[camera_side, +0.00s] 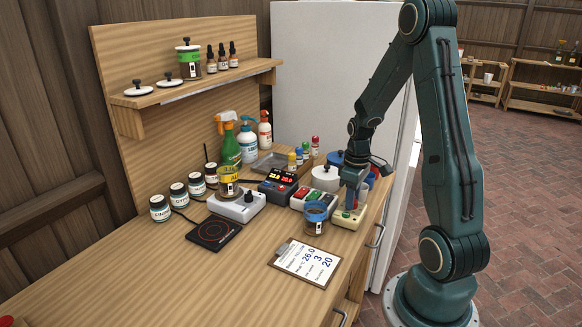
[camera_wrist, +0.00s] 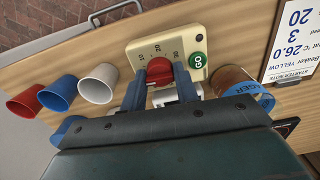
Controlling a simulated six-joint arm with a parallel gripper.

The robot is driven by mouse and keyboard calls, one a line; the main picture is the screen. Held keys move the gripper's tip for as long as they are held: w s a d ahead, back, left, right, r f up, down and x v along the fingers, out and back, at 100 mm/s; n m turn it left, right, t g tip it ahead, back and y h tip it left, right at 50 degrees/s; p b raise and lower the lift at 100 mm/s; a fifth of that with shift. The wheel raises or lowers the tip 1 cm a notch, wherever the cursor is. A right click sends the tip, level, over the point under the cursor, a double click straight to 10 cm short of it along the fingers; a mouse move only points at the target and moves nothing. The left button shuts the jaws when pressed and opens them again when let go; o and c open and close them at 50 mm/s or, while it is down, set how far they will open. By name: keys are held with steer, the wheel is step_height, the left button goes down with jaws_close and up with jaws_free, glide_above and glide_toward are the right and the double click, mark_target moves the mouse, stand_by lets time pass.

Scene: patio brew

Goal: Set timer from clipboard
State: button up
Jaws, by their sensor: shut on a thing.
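The timer is a cream box (camera_wrist: 196,44) with a dial marked 10, 20 and 30, a red knob (camera_wrist: 159,68) and a green GO button (camera_wrist: 197,61). In the side view the timer (camera_side: 347,219) sits near the bench's front edge, below my arm. My gripper (camera_wrist: 160,84) points down at it, its two blue fingers shut on the red knob. The knob's pointer setting cannot be made out. The clipboard (camera_side: 304,262) lies flat on the bench, its sheet showing YELLOW beaker, 26.0 °C, 3 and 20. Part of its sheet shows in the wrist view (camera_wrist: 297,40).
A blue-banded beaker (camera_side: 315,218) stands close beside the timer. Red, blue and white cups (camera_wrist: 97,84) stand on its other side. A red-and-green button box (camera_side: 312,199) and a stirrer with a yellow-banded beaker (camera_side: 228,182) stand further left.

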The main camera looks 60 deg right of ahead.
steer(key=m, duration=0.5)
steer(key=shift+m, duration=0.3)
steer(key=m, duration=1)
steer(key=shift+m, duration=2)
steer(key=o, duration=0.7)
steer(key=shift+r, duration=0.1)
